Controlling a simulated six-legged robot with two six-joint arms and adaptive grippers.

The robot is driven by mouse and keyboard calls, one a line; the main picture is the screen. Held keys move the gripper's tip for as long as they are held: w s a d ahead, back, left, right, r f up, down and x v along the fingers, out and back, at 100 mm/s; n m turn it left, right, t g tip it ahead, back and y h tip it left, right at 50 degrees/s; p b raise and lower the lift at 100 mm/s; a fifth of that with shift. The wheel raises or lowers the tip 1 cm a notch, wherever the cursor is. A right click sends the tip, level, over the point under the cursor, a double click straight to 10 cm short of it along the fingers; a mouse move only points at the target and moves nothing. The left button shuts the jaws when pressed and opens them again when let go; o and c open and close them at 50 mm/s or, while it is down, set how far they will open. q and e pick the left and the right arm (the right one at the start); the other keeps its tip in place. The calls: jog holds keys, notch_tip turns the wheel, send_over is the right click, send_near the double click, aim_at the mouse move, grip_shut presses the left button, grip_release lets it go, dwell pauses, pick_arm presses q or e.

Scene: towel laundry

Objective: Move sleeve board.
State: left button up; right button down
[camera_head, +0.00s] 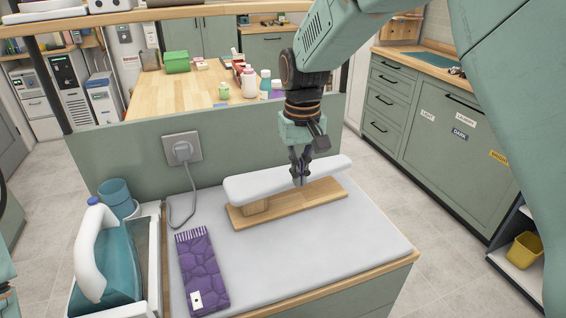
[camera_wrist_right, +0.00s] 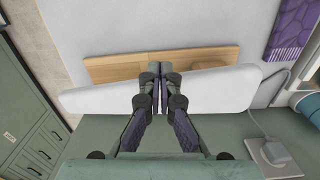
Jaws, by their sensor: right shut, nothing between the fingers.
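The sleeve board has a long white padded top (camera_head: 255,184) on a wooden base (camera_head: 290,208). It stands on the grey ironing surface near the back panel. My right gripper (camera_head: 300,183) points down at the middle of the padded top, its fingers shut with nothing between them. In the right wrist view the fingertips (camera_wrist_right: 160,68) lie over the edge of the white top (camera_wrist_right: 210,90), with the wooden base (camera_wrist_right: 120,67) beyond. I cannot tell whether they touch the board. My left gripper shows only as a sliver at the left edge of the head view, its jaws not visible.
A folded purple towel (camera_head: 203,272) lies left of the board. A teal iron with a white handle (camera_head: 95,255) stands in a tray at the left. A cord runs to a wall socket (camera_head: 182,148). The grey surface (camera_head: 330,240) is clear in front and right of the board.

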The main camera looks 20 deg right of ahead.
aim_at(286, 169)
jog(key=w, duration=0.6)
jog(key=shift+w, duration=0.15)
jog(key=shift+w+a+r+p, duration=0.2)
jog(key=shift+w+p, duration=0.2)
jog(key=shift+w, duration=0.35)
jog(key=w+f, duration=0.2)
jog(key=w+f+p, duration=0.1)
jog(key=w+f, duration=0.1)
jog(key=f, duration=0.1)
jog(key=shift+w+d+f, duration=0.1)
jog(key=shift+w+f, duration=0.1)
jog(key=shift+f, duration=0.05)
jog(key=shift+s+r, duration=0.15)
jog(key=shift+r, duration=0.05)
jog(key=shift+s+p, duration=0.35)
jog(key=shift+p, duration=0.05)
